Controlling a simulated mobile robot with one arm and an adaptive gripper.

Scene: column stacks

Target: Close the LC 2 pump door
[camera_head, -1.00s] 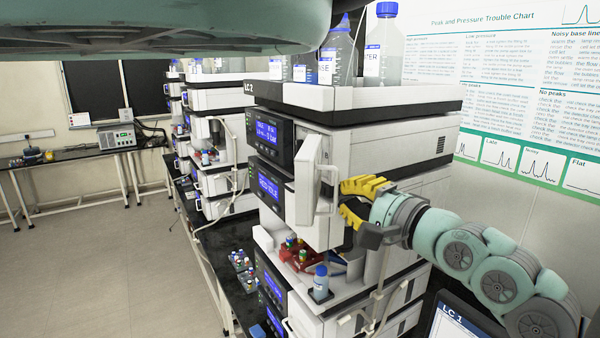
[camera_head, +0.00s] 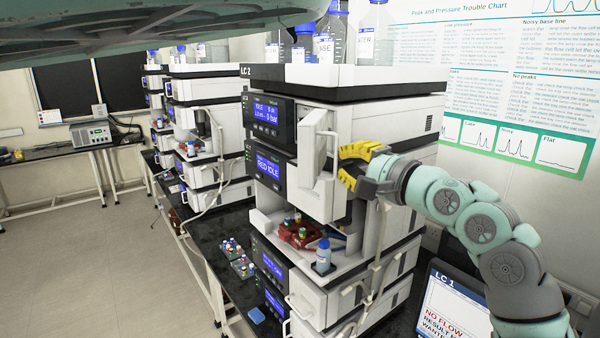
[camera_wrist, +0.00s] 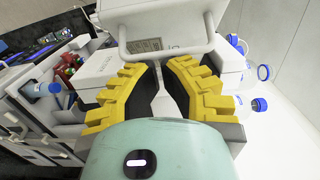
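The LC 2 stack (camera_head: 390,120) stands in the middle of the head view. Its pump door (camera_head: 312,150), a white panel with a loop handle (camera_head: 330,155), stands swung open, sticking out from the front beside the blue displays. My gripper (camera_head: 342,165) has yellow ridged fingers and is just right of the handle, at its height. In the wrist view the fingers (camera_wrist: 158,68) are spread, and the handle bar (camera_wrist: 165,48) crosses just beyond their tips. The fingers hold nothing that I can see. Whether they touch the handle, I cannot tell.
Reagent bottles (camera_head: 372,35) stand on top of the stack. Below the door is an open bay with a blue-capped bottle (camera_head: 323,255) and coloured vials. Vial racks (camera_head: 238,258) lie on the black bench. An LC 1 screen (camera_head: 455,305) is at lower right. The floor at left is clear.

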